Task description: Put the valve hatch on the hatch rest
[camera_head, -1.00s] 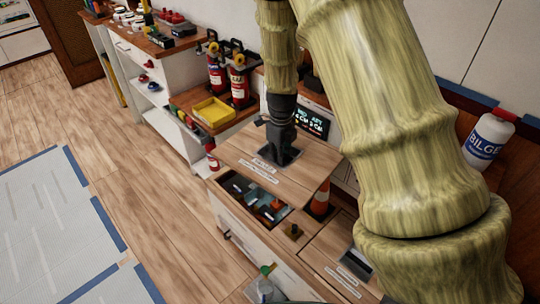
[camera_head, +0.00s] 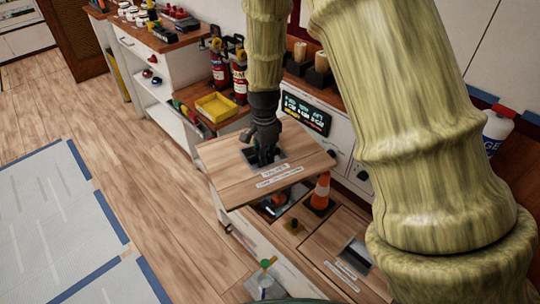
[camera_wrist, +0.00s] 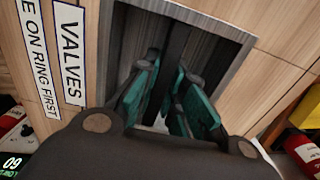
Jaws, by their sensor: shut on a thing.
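The valve hatch (camera_head: 225,165) is a square wooden panel with a recessed dark handle well and white labels, one reading "VALVES" in the wrist view (camera_wrist: 275,95). My gripper (camera_head: 264,158) points down into the well and is shut on the hatch's bar there; in the wrist view, the fingers (camera_wrist: 170,100) close around a dark bar. The hatch hangs above the low cabinet and hides much of the opening (camera_head: 277,207) in its top. I cannot make out the hatch rest.
An orange cone (camera_head: 321,192) and a small dark fitting (camera_head: 293,226) stand close to the opening. A second hatch (camera_head: 322,240) lies in the cabinet top. A yellow tray (camera_head: 216,107) and fire extinguishers (camera_head: 240,82) are behind. My arm hides the right side. Floor at left is clear.

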